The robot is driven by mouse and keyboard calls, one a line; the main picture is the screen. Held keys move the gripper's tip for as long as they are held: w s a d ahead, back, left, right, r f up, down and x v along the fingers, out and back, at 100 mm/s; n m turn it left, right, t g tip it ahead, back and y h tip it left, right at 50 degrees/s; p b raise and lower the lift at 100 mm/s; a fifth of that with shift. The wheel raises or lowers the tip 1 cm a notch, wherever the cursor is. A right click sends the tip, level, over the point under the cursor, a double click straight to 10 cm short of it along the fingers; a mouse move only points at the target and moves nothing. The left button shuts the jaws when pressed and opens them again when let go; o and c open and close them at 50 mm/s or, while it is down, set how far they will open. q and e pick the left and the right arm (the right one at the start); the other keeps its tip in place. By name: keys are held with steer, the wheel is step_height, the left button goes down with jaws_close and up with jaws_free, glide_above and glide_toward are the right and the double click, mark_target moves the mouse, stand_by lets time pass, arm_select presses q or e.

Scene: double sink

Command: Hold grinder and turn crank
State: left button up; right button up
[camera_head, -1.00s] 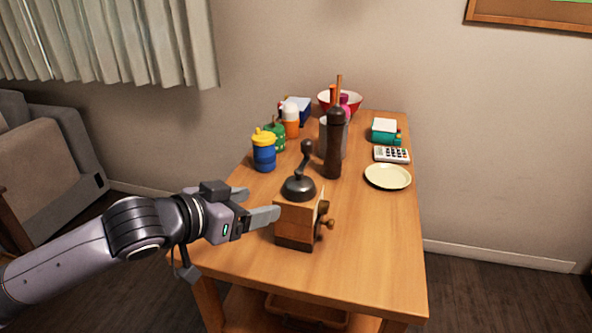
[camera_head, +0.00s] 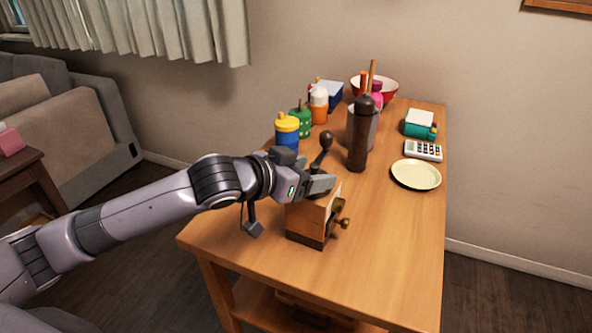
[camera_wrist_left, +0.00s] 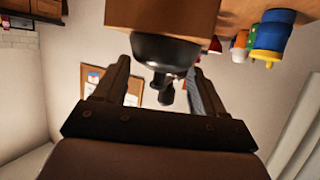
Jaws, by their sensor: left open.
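The grinder (camera_head: 312,222) stands upright on the wooden table, a wooden box with a dark metal top and a small brass-coloured drawer knob. Its dark crank (camera_head: 318,162) rises from the top to a round knob. My left gripper (camera_head: 321,184) is open at the grinder's top and hides most of the dark dome. In the left wrist view, which looks inverted, the dark dome (camera_wrist_left: 166,52) lies between the two spread fingers, with the wooden box (camera_wrist_left: 160,14) above it. I cannot tell whether the fingers touch it. My right gripper is not in view.
On the wooden table (camera_head: 385,260), a tall dark mill (camera_head: 359,140) stands just behind the grinder. A blue and yellow cup (camera_head: 287,130) is behind it to the left. A plate (camera_head: 416,175) and calculator (camera_head: 423,151) lie right. The front right of the table is clear.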

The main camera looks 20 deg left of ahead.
arm_select(q)
steer(key=shift+x, duration=0.85)
